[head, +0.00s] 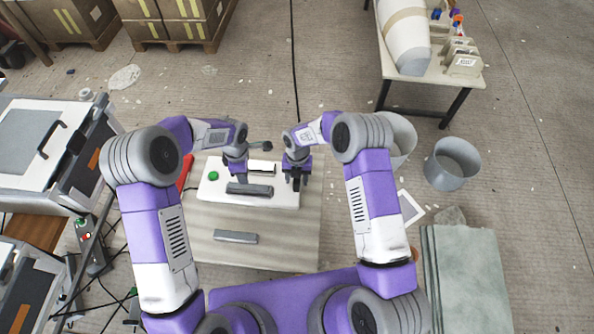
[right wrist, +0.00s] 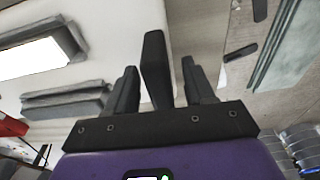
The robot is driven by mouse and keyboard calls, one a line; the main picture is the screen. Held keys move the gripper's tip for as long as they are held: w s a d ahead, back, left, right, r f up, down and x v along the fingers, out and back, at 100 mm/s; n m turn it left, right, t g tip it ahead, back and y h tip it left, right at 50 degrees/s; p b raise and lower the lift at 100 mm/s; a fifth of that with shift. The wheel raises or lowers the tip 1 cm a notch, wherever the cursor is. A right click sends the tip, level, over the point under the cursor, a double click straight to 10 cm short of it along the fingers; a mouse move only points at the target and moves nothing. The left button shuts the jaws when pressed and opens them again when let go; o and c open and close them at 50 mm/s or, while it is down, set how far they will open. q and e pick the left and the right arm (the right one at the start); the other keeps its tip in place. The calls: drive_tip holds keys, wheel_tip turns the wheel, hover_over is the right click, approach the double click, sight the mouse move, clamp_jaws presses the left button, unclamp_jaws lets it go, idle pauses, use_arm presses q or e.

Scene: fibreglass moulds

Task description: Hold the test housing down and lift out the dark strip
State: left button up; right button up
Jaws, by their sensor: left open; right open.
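A white housing (head: 210,194) with a green button (head: 213,175) lies on the table. A dark grey strip (head: 250,189) lies along its front part; it also shows in the right wrist view (right wrist: 65,103). Behind it is a bright window in a dark frame (head: 262,167). My left gripper (head: 240,179) is open, pointing down just behind the strip's left part; I cannot tell whether it touches. My right gripper (head: 296,182) is open at the housing's right end, right of the strip. A dark upright piece (right wrist: 155,65) shows between its fingers; I cannot tell what it is.
A second grey bar (head: 235,237) lies on the table (head: 290,250) in front of the housing. A red object (head: 185,172) is left of the housing. A grey bucket (head: 453,164) and pale green sheets (head: 465,275) are on the right. The table's front right is clear.

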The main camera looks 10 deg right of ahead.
drive_tip(key=shift+f, duration=0.55)
clamp_jaws()
